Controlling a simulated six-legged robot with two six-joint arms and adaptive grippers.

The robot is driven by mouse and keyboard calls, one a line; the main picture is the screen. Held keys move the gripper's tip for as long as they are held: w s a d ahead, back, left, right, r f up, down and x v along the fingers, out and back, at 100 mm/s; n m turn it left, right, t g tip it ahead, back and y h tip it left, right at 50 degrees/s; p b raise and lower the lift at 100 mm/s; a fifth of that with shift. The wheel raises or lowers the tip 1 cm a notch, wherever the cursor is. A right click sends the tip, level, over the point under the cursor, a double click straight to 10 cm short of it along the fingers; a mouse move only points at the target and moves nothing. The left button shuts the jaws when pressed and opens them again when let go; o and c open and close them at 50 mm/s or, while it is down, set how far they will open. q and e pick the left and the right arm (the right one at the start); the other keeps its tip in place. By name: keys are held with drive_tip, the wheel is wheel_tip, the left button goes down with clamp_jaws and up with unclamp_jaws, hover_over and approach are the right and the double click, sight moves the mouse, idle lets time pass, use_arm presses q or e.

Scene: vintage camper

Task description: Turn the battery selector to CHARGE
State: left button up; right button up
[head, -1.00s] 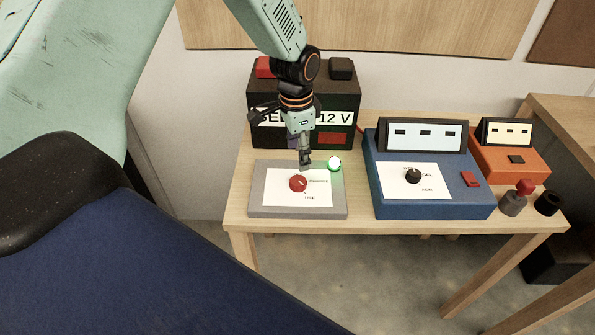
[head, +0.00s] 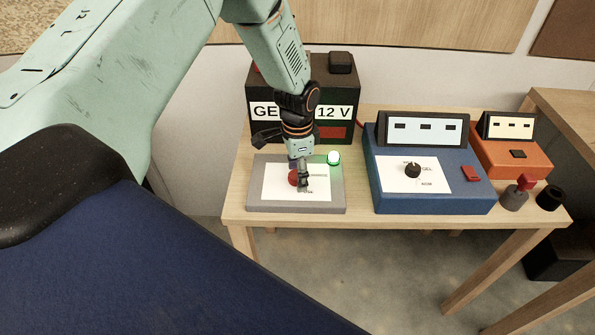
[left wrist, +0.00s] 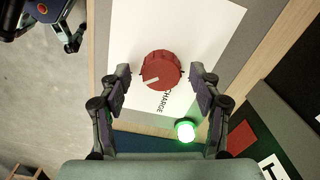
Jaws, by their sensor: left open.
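The battery selector is a grey box (head: 255,200) with a white card and a red round knob (left wrist: 161,70). In the head view my left gripper (head: 302,184) is down at the knob and partly hides it. In the left wrist view the open fingers of my left gripper (left wrist: 160,84) stand on either side of the knob, with gaps showing. The knob's white pointer faces left, slightly down, in that view. The CHARGE label (left wrist: 178,100) is below the knob there, so the pointer is not at it. A dark part at upper left (left wrist: 66,36) may be my right gripper; its jaws are unclear.
A green lamp (head: 334,158) glows on the box's corner. A black 12 V battery (head: 352,92) stands behind. A blue charger (head: 440,205) with a black knob, an orange box (head: 520,165) and a red-topped switch (head: 514,200) stand to the right on the wooden table (head: 420,224).

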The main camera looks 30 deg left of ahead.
use_arm(q)
drive_tip(key=shift+s+a, duration=0.1)
drive_tip(key=shift+c, duration=0.7)
drive_tip(key=c, duration=1)
